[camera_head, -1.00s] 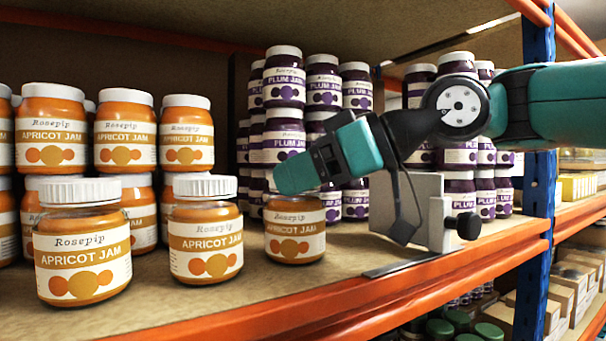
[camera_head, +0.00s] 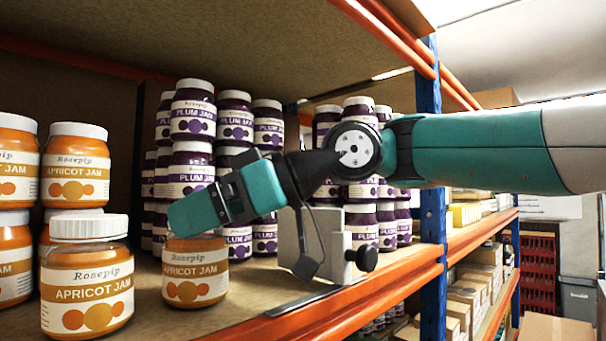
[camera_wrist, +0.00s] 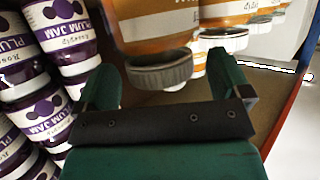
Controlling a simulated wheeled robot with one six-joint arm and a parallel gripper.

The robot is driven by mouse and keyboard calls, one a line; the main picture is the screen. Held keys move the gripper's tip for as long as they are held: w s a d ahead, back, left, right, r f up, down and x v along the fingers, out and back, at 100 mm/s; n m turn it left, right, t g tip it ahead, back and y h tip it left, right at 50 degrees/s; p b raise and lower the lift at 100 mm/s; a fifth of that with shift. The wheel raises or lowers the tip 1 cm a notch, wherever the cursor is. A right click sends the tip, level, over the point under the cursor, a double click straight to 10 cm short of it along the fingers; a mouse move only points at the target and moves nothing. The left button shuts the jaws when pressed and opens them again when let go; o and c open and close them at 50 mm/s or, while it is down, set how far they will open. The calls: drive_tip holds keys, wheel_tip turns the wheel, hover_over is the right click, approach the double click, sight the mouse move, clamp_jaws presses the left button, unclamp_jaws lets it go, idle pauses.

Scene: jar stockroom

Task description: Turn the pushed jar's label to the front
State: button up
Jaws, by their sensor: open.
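An apricot jam jar (camera_head: 196,284) stands upright near the front of the shelf, its cream and orange label facing the front. My gripper (camera_head: 196,215) is above and in front of it, hiding its lid. In the wrist view, my gripper's open fingers (camera_wrist: 168,85) lie on either side of a jar's white lid (camera_wrist: 160,72), seen upside down. Nothing is clamped. I cannot tell whether a finger touches the jar.
Another apricot jar (camera_head: 88,290) stands to the left, with several more behind. Stacked plum jars (camera_head: 193,110) are at the back. A grey divider plate (camera_head: 330,240) with a black knob is just right of the jar. The orange shelf edge (camera_head: 400,270) runs along the front.

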drive_tip(key=p+v, duration=0.6)
drive_tip(key=v, duration=1.1)
drive_tip(key=shift+a, duration=0.1)
